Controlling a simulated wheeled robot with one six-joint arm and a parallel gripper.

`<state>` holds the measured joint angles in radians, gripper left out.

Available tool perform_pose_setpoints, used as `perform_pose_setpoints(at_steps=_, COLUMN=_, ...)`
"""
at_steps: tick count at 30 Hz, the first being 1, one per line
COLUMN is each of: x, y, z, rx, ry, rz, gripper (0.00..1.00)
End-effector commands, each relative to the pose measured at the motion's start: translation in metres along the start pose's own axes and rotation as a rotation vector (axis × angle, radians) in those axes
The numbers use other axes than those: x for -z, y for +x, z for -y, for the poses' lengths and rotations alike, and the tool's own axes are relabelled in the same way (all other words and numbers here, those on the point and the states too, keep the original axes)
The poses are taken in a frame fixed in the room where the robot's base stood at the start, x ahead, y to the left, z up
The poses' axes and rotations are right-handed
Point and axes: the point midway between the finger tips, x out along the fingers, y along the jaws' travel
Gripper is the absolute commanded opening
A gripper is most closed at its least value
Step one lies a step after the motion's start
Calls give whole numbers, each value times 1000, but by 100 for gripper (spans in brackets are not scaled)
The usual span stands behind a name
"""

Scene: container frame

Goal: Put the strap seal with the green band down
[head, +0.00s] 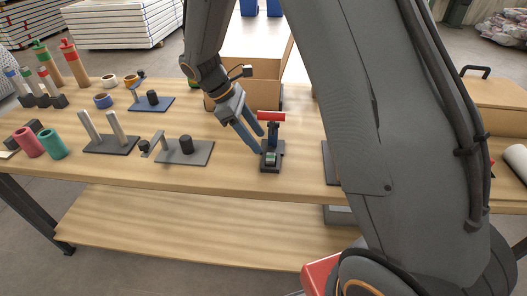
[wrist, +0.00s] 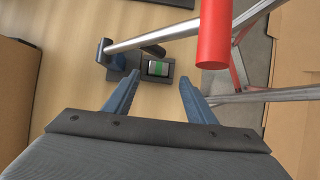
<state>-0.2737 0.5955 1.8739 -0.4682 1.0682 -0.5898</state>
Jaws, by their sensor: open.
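The strap seal with the green band (wrist: 158,68) is a small piece lying in the dark seat of a lever tool; it also shows small in the head view (head: 270,158). In the wrist view the red handle (wrist: 213,38) and a grey bar stand close to the camera. My gripper (wrist: 159,84) is open and empty, its blue fingers apart on either side below the seal. In the head view my gripper (head: 261,142) is beside the tool's upright.
A cardboard box (head: 262,95) stands behind the tool. To the left are a plate with a black knob (head: 187,147), a plate with two grey pegs (head: 112,145), and pink and green rolls (head: 52,144). My arm hides part of the table's right side.

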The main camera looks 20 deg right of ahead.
Motion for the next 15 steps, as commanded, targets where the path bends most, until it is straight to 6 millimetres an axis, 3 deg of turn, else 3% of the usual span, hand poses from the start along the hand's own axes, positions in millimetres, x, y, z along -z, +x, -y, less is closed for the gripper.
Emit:
perform_pose_setpoints(at_steps=6, x=1, y=-35, z=-1, rx=-4, ry=0, rz=-1, gripper=51)
perform_pose_setpoints(at_steps=15, x=0, y=-48, z=0, rx=-2, ry=-1, rz=0, gripper=51)
